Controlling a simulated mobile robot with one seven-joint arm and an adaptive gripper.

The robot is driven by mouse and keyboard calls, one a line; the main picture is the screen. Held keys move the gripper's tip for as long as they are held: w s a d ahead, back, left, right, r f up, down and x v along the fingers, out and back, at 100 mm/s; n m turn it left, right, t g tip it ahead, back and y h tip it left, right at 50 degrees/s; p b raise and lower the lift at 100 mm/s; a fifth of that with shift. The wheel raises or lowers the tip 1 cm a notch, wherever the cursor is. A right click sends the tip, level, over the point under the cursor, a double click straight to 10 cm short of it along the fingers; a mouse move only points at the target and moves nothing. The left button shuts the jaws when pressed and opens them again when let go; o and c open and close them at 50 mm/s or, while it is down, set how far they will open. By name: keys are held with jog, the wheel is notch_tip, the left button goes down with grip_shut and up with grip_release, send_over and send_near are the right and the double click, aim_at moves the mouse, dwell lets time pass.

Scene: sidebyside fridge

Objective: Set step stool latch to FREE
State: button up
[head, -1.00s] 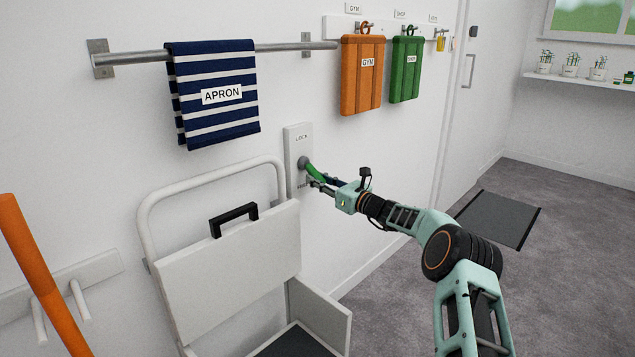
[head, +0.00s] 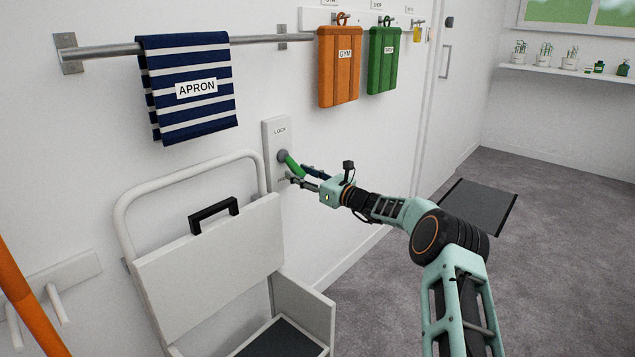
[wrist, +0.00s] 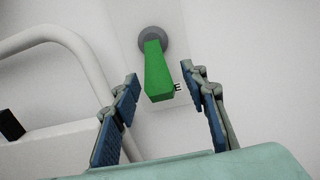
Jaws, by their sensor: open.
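The step stool latch is a white wall plate (head: 269,136) marked LOCK near its top, with a green lever (head: 293,164) on a grey round pivot. The lever slants down and to the right from the pivot; in the wrist view the green lever (wrist: 157,72) points toward the camera. A lower label on the plate is hidden by my gripper. My gripper (head: 298,174) is open at the lever's lower end. In the wrist view my open gripper (wrist: 160,84) has one blue-padded finger on each side of the lever, with gaps. The white step stool (head: 205,260) stands folded below left.
A striped apron (head: 190,88) hangs on a rail at left. Orange (head: 339,70) and green (head: 384,60) bags hang on hooks above. An orange pole (head: 30,305) leans at lower left. The floor right of my arm is open, with a dark mat (head: 477,207).

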jog(key=v, duration=1)
jog(key=shift+s+d, duration=0.2)
